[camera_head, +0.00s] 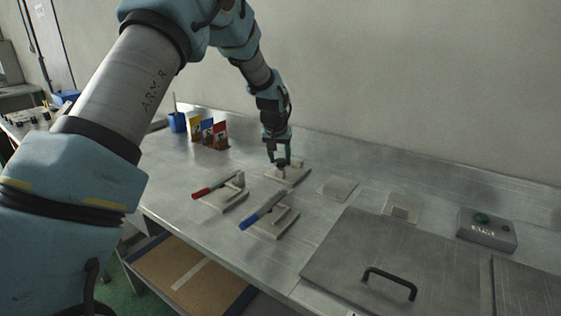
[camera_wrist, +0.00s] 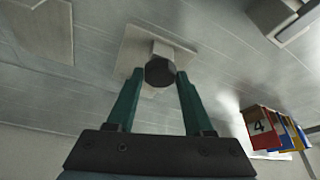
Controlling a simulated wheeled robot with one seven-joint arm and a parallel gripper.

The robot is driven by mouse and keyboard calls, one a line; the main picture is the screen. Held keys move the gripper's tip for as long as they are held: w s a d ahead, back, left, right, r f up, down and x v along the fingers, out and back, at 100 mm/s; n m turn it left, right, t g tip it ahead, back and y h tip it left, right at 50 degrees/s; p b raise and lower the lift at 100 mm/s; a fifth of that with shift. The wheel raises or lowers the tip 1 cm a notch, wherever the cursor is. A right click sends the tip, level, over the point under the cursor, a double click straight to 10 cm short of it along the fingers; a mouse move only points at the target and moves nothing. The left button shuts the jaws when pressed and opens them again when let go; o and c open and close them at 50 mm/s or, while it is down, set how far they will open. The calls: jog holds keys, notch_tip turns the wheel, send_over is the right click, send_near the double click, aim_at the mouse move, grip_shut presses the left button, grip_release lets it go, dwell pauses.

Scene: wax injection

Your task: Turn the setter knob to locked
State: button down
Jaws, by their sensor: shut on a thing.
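The setter knob (camera_wrist: 160,70) is a dark, many-sided cap on a pale block, set on a square plate (camera_wrist: 128,52). In the head view the plate (camera_head: 300,175) lies on the metal bench, towards the wall. My gripper (camera_wrist: 158,80) points down over the plate, its two green fingers on either side of the knob, shut on it. It also shows in the head view (camera_head: 279,160), where the fingers hide much of the knob. I cannot read any locked mark or the knob's angle.
A red-handled clamp (camera_head: 215,186) and a blue-handled clamp (camera_head: 263,211) stand in front of the knob. Coloured numbered cards (camera_head: 208,133) and a blue cup (camera_head: 177,122) are at left. A button box (camera_head: 487,229) and a lid with a black handle (camera_head: 390,281) are at right.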

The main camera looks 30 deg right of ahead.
jog(key=m, duration=0.2)
jog(key=m+g+h, duration=0.1)
jog(key=m, duration=0.1)
jog(key=shift+w+a+m+g, duration=0.2)
jog(key=shift+m+g, duration=0.1)
jog(key=shift+f+m+g+p, duration=0.1)
jog(key=shift+m+g+p, duration=0.45)
jog(key=shift+m, duration=1.45)
jog(key=shift+g, duration=0.25)
jog(key=shift+c, duration=1.5)
grip_release()
jog(key=shift+w, duration=0.1)
jog(key=b+v, duration=0.3)
jog(key=v, duration=0.8)
jog(key=shift+a, duration=0.15)
